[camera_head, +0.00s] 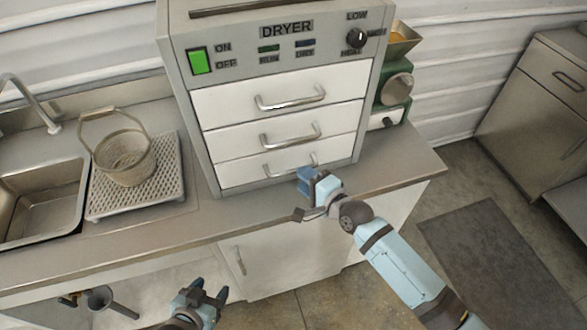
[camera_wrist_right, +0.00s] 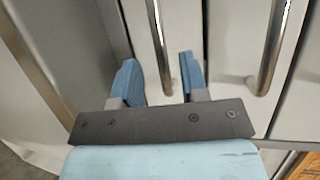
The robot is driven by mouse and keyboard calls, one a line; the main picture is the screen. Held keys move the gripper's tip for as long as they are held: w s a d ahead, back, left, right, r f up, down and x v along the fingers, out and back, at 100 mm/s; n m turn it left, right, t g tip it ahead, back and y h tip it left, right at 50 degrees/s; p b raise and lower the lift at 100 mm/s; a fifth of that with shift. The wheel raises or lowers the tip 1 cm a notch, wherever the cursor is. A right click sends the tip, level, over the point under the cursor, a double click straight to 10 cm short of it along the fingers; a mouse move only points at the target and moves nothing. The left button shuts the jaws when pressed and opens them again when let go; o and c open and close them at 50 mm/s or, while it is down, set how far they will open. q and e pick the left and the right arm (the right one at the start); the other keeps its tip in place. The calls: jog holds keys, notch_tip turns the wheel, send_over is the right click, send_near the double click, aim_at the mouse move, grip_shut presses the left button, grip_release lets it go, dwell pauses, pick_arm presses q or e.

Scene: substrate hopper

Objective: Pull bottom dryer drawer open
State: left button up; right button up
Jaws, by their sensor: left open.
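The grey dryer (camera_head: 180,70) stands on the counter with three white drawers, all shut. The bottom drawer (camera_head: 235,173) has a curved metal handle (camera_head: 272,170), partly hidden by my right gripper (camera_head: 308,178). In the right wrist view, my right gripper (camera_wrist_right: 159,78) is open, with its blue fingers on either side of the bottom handle (camera_wrist_right: 158,40). I see gaps between the fingers and the bar; contact is not visible. My left gripper (camera_head: 207,293) is open and empty, low in front of the counter.
The middle drawer handle (camera_head: 290,135) is just above; it also shows in the right wrist view (camera_wrist_right: 272,50). A mesh basket (camera_head: 124,158) sits on a perforated tray (camera_head: 110,205) beside the sink (camera_head: 30,205). A green scale-like device (camera_head: 393,100) stands right of the dryer. The counter front (camera_head: 250,215) has narrow free room.

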aim_at(293, 171)
jog(key=x, duration=0.5)
grip_shut()
